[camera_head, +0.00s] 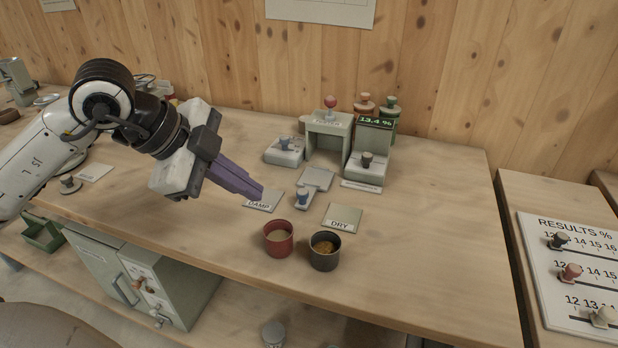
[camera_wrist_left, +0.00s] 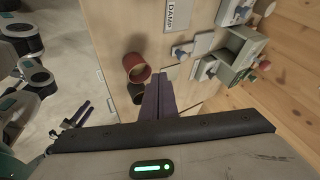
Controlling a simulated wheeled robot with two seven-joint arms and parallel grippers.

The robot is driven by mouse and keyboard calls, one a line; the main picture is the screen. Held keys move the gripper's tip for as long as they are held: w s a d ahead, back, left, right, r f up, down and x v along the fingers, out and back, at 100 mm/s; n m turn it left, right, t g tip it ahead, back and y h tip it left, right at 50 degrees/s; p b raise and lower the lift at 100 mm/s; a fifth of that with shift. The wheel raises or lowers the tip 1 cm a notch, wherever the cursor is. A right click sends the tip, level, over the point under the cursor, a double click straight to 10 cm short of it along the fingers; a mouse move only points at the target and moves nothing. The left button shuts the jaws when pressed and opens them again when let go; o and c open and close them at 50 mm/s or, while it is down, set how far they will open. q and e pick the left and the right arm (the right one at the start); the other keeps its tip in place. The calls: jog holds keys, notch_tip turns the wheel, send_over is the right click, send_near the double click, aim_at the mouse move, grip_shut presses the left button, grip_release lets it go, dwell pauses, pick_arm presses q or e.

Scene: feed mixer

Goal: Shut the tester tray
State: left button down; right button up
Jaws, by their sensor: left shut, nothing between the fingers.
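The tester (camera_head: 329,134) is a grey-green arch with a red knob on top, standing near the back of the bench. Its tray (camera_head: 318,178) is a flat grey plate that sticks out of the front. A small tab with a blue knob (camera_head: 302,195) is at the tray's near end. In the left wrist view, the tray (camera_wrist_left: 202,44) also juts from the tester. My left gripper (camera_head: 262,193) has purple fingers, shut and empty, over the DAMP card, left of the blue knob and apart from it. My right gripper is not in view.
A red cup (camera_head: 278,239) and a dark cup (camera_head: 325,250) stand near the bench's front edge. The DRY card (camera_head: 343,218) lies right of the tray. A display unit (camera_head: 372,140) reading 13.4 % stands right of the tester. The bench's right end is clear.

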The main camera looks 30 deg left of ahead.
pick_arm(q)
jog(key=p+x, duration=0.1)
jog(key=x, duration=0.9)
jog(key=shift+d, duration=0.1)
jog(key=shift+w+a+r+p, duration=0.1)
jog(key=shift+w+a+p, duration=0.1)
jog(key=shift+w+p, duration=0.25)
jog(key=shift+w+a+r+p, duration=0.1)
jog(key=shift+w+a+p, duration=0.15)
jog(key=shift+w, duration=0.45)
jog(key=shift+w+a+f, duration=0.15)
jog(key=shift+w+f, duration=0.05)
jog(key=shift+w, duration=0.55)
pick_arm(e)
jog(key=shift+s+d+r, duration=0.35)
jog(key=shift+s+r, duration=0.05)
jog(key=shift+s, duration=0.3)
